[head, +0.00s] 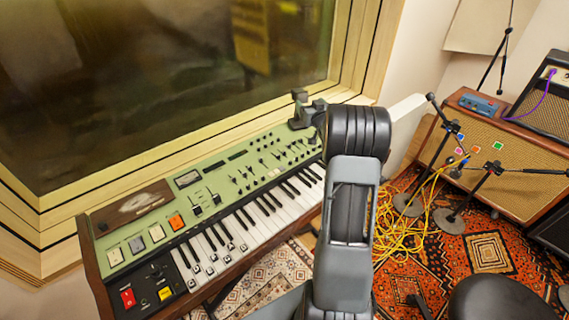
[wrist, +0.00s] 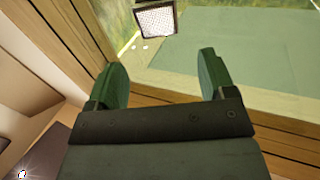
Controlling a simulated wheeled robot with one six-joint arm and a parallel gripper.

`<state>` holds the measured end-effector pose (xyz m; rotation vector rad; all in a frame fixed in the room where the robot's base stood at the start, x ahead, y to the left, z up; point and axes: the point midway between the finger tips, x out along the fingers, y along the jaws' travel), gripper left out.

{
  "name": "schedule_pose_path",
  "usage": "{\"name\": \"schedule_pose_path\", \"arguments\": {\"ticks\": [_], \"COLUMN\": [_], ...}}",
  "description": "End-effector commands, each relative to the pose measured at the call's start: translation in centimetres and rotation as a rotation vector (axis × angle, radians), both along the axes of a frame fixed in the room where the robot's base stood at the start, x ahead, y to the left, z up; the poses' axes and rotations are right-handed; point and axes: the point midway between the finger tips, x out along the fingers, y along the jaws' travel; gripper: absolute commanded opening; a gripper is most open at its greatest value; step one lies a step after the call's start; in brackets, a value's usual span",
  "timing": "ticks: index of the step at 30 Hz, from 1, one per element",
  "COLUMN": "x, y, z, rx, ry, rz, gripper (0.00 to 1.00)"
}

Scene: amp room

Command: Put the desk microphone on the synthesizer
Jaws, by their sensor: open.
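The synthesizer (head: 232,185) has a green panel, wooden ends and a keyboard, and stands along the window ledge in the head view. My arm covers its right end. My gripper (head: 309,101) appears over its back right part, by the window frame. In the wrist view my gripper (wrist: 164,62) is open with nothing between its two green fingers, facing the window. I cannot make out a desk microphone in either view. It may be hidden behind my arm.
A brown amplifier (head: 491,148) with a blue box (head: 478,103) on top stands at the right. Black stands and a yellow cable heap (head: 405,228) occupy the rug before it. A dark round stool (head: 500,299) is at the lower right. The window frame (head: 215,130) borders the synthesizer.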

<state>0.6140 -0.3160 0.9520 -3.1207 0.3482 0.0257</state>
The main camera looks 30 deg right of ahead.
Motion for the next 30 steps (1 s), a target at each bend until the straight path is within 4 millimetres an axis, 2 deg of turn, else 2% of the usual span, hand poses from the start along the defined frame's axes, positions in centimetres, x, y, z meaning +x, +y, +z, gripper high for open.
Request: {"name": "schedule_pose_path", "arguments": {"ticks": [2,5,8,11,12,15,18,21,24,27,30], "x": [0.0,-0.9,-3.5,-7.8,-9.9,-15.5,-20.8,-25.3,-28.4,-30.2,-30.9], "y": [1.6,5.0,10.1,15.4,17.5,22.3,26.1,28.8,30.4,31.3,31.7], "z": [0.9,1.9,2.3,1.8,1.5,0.3,-0.9,-1.8,-2.5,-2.9,-3.0], "rx": [0.001,0.013,0.041,0.073,0.087,0.116,0.135,0.146,0.151,0.154,0.156], "ry": [0.039,0.157,0.335,0.539,0.622,0.819,0.990,1.124,1.217,1.269,1.292], "rz": [-0.011,-0.046,-0.074,-0.074,-0.064,-0.017,0.043,0.104,0.151,0.180,0.190], "gripper": [0.76,0.76,0.76,0.76,0.76,0.76,0.76,0.76,0.76,0.76,0.76]}}
